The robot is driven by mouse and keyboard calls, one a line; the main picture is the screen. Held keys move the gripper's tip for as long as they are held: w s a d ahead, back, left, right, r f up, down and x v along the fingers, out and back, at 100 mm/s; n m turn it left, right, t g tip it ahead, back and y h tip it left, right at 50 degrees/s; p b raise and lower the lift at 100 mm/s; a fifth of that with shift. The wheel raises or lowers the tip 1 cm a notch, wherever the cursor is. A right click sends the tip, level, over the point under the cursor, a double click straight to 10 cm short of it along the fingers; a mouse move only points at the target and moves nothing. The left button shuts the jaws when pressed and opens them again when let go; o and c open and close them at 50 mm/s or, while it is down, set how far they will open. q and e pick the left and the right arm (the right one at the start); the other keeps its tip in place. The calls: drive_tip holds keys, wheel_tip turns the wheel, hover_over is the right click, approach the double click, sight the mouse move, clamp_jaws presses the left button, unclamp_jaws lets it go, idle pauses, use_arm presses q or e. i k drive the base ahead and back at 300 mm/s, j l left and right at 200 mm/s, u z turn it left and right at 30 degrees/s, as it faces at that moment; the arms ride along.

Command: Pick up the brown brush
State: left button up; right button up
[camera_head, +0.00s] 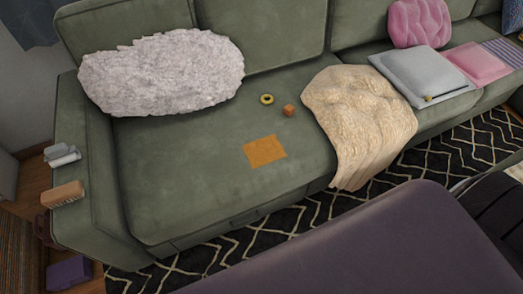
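A brown brush (62,193) with a block-like body lies on the green sofa's left armrest, near its front end. Pale edges show along its lower side. It lies apart from the light grey rolled items behind it. Neither of my grippers is in view, so their distance from the brush and their state cannot be seen.
Light grey rolled items (62,155) lie on the same armrest. A dark purple surface (370,250) fills the lower right.

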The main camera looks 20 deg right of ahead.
sight(53, 198)
drive_tip(key=z, duration=0.4)
drive_tip(key=j+z, duration=0.3)
drive_tip(key=j, duration=0.2)
drive_tip(key=j+z, duration=0.35)
drive_tip(key=k+j+z, duration=0.1)
drive_tip(key=j+z, duration=0.2)
drive_tip(key=j, duration=0.25)
drive_tip(key=k+j+z, duration=0.15)
drive_tip(key=j+z, duration=0.15)
drive_tip(key=j, duration=0.15)
